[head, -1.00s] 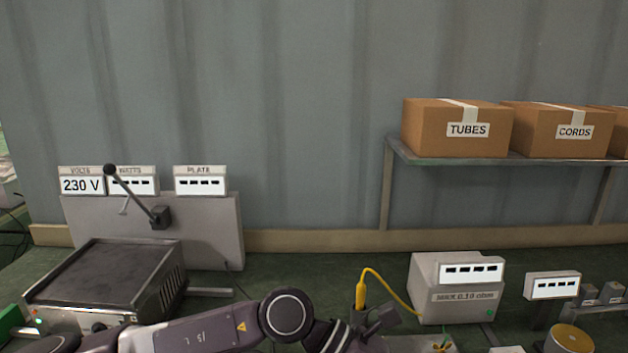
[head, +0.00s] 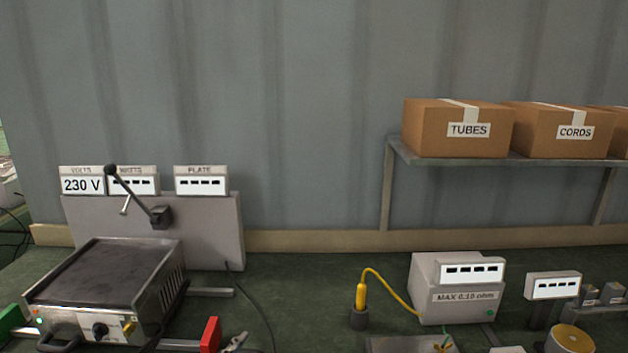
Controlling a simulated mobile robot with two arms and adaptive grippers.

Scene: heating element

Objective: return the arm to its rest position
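Neither of my grippers shows in the head view, and no part of my arms is in the picture. A yellow probe (head: 361,297) stands upright in a dark holder (head: 359,319) on the green bench. Its yellow cord runs right to the grey meter box (head: 450,290) labelled "MAX 0.10 ohm". A hot plate unit (head: 105,285) with a dark flat top stands at the left. Behind it is a grey panel (head: 215,235) with a black-knobbed lever (head: 137,196). The lever's knob points up and left.
The volts display (head: 82,184) reads 230 V; other displays show dashes. A red block (head: 210,336) and a metal clip (head: 234,343) lie at the front. Boxes marked TUBES (head: 455,135) and CORDS (head: 560,138) sit on a shelf (head: 470,161). The bench between hot plate and probe is mostly clear.

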